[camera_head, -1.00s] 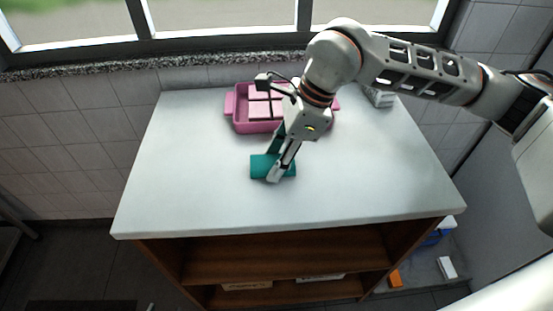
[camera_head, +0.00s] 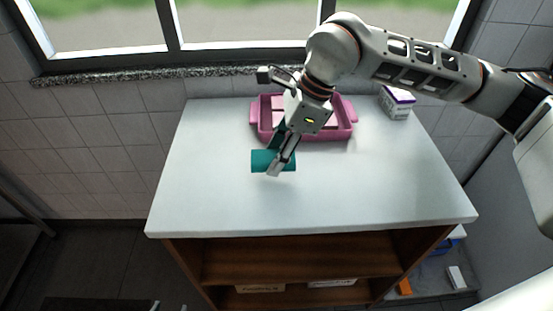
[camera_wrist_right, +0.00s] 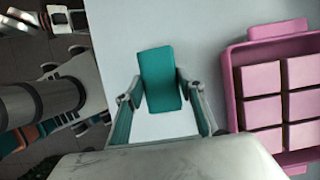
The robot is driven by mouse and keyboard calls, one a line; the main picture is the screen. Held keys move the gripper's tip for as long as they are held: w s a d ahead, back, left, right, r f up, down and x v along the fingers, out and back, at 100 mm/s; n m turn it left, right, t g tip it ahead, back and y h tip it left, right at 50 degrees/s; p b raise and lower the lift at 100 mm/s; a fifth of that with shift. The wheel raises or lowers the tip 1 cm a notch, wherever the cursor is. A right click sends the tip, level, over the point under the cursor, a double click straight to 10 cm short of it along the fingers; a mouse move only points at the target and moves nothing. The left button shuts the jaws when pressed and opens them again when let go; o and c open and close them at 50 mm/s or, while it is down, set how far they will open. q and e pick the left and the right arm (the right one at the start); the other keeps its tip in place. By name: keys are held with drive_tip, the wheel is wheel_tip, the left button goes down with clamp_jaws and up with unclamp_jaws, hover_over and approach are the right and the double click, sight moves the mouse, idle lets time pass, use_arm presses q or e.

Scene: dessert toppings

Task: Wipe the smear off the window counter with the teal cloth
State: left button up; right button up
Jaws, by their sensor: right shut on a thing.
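The teal cloth (camera_head: 262,161) is a folded or rolled bundle at the white counter (camera_head: 230,205), in front of the pink tray. My right gripper (camera_head: 281,165) reaches down and is shut on it. In the right wrist view the cloth (camera_wrist_right: 160,78) lies between the two fingers (camera_wrist_right: 160,112). It looks low at the surface, but contact cannot be told. I cannot clearly make out a smear; a faint pale patch (camera_head: 353,146) shows by the tray's front right corner. Small tips at the bottom edge of the head view may be my left gripper (camera_head: 169,307); its jaws cannot be read.
The pink tray (camera_head: 345,134) with pink blocks stands at the back of the counter. A white and purple box (camera_head: 397,103) is at the back right. The window and its granite sill (camera_head: 130,76) are behind. The counter's front and left are clear; open wooden shelves are below.

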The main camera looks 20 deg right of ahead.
drive_tip(key=shift+r+p, duration=0.9)
drive_tip(key=shift+r, duration=1)
drive_tip(key=shift+f, duration=0.1)
